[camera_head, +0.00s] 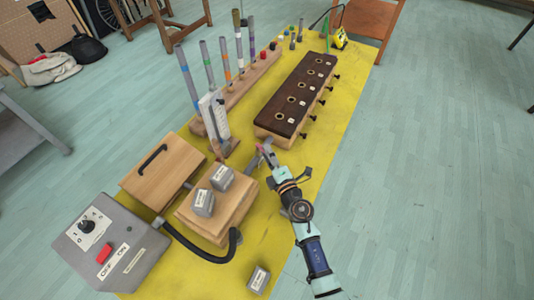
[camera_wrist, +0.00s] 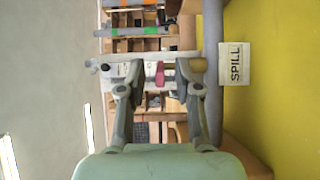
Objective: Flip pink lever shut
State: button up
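The pink lever (camera_wrist: 160,75) shows in the wrist view as a small upright pink piece, seen in the gap between my fingertips. My gripper (camera_wrist: 158,82) is open there, with a finger on each side and visible space around the pink piece. Whether the lever is between the fingers or beyond them is hard to tell. In the head view my gripper (camera_head: 266,155) is low over the yellow table, right of the wooden block with grey weights and near the front end of the dark-topped box. A tiny pink spot (camera_head: 259,147) shows at its tip.
The dark-topped box (camera_head: 300,88) has pegs along its right side. Coloured tubes stand in a wooden rack (camera_head: 240,92). A white-panelled stand (camera_head: 214,118), wooden block (camera_head: 230,213) and grey switch box (camera_head: 105,245) are left. A SPILL label (camera_wrist: 235,64) is close by. The yellow table (camera_head: 285,235) is partly clear.

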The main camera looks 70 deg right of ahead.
jog(key=shift+w+d, duration=0.45)
grip_shut()
jog(key=shift+s+d+n+t+y, duration=0.1)
jog(key=shift+d+n+t+y, duration=0.2)
jog(key=shift+n+t+y, duration=0.55)
jog(key=shift+s+d+n+t+y, duration=0.1)
jog(key=shift+d+n+t+y, duration=0.15)
jog(key=shift+n+t+y, duration=0.6)
jog(key=shift+g, duration=0.3)
grip_release()
